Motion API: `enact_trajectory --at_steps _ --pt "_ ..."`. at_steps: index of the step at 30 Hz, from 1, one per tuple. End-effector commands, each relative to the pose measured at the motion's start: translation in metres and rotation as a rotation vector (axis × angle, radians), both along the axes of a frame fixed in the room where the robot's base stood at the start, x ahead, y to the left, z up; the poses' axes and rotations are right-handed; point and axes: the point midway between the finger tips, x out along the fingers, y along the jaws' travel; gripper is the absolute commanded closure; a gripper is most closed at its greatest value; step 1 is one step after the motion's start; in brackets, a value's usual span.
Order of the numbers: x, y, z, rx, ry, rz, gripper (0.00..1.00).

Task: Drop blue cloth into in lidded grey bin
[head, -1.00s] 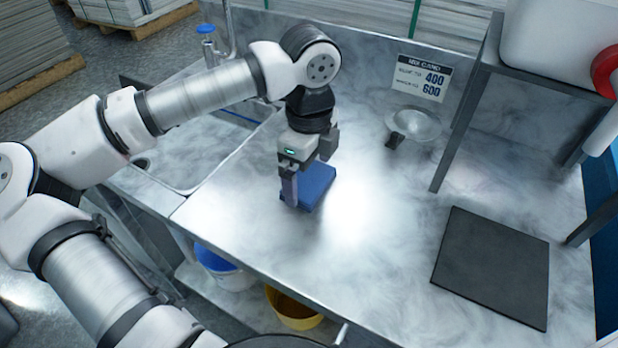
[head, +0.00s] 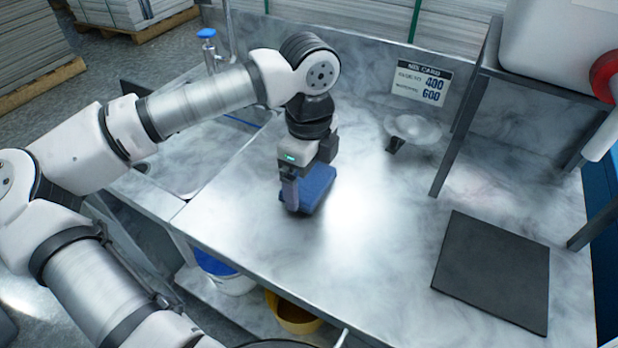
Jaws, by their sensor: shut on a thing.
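The blue cloth (head: 318,187) is a folded, flat block on the metal counter, left of the counter's middle. My gripper (head: 303,192) points down at it and is shut on its left part. The cloth looks to be at counter level; I cannot tell whether it is lifted slightly. The far finger is partly hidden by the gripper body and the cloth. I cannot make out a lidded grey bin in this view.
A sink (head: 190,165) lies left. A clear dish (head: 412,128) stands near the sign (head: 421,80). A white bucket (head: 235,284) and yellow bucket (head: 292,315) stand below.

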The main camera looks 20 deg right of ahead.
Motion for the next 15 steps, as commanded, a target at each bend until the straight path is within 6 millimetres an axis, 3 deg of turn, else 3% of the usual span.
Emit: enact_trajectory --at_steps 5,15 --pt "0.001 0.0 0.026 0.001 -0.004 0.001 0.31" --pt "0.0 0.0 0.109 0.001 -0.005 0.002 0.31"
